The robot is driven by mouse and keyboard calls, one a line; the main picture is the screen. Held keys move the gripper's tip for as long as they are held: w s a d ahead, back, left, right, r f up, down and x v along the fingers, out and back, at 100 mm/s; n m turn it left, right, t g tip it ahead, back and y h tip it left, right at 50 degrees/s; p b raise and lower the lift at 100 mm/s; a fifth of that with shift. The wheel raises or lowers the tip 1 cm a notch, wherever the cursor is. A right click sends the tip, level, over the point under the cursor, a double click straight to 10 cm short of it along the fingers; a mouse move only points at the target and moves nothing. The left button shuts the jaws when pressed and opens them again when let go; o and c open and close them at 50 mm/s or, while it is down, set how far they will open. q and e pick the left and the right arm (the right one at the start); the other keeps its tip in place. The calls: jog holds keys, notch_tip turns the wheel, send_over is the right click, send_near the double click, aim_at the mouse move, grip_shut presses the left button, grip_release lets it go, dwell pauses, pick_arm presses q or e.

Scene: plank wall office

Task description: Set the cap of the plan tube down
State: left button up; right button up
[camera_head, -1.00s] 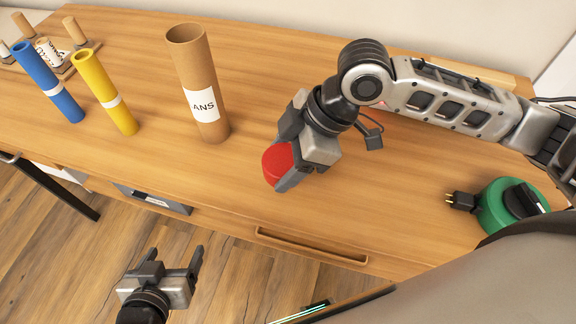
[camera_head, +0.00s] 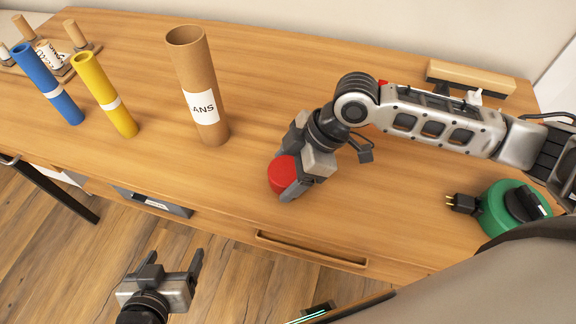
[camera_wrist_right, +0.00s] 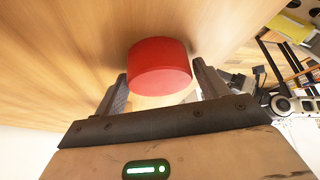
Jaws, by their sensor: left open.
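The red round cap (camera_head: 281,174) sits between the fingers of my right gripper (camera_head: 288,181), at or just above the tabletop near its front edge. In the right wrist view the cap (camera_wrist_right: 160,66) fills the space between the two fingertips of the right gripper (camera_wrist_right: 161,72), which look closed on its sides. Whether its underside touches the wood cannot be told. The brown plan tube (camera_head: 200,85), with a white label ending in "ANS", stands upright to the left, its top open. My left gripper (camera_head: 172,268) is open and empty, low in front of the table.
A yellow tube (camera_head: 103,93) and a blue tube (camera_head: 48,84) stand at the left. A green round reel (camera_head: 510,208) with a black plug lies at the right. The tabletop (camera_head: 390,215) around the cap is clear.

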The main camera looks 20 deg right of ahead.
jog(key=shift+o, duration=0.6)
jog(key=shift+r, duration=0.1)
jog(key=shift+d+r, duration=0.1)
jog(key=shift+r, duration=0.15)
jog(key=v, duration=1.1)
jog(key=shift+r+p, duration=0.25)
jog(key=shift+p, duration=0.2)
jog(key=shift+d, duration=0.15)
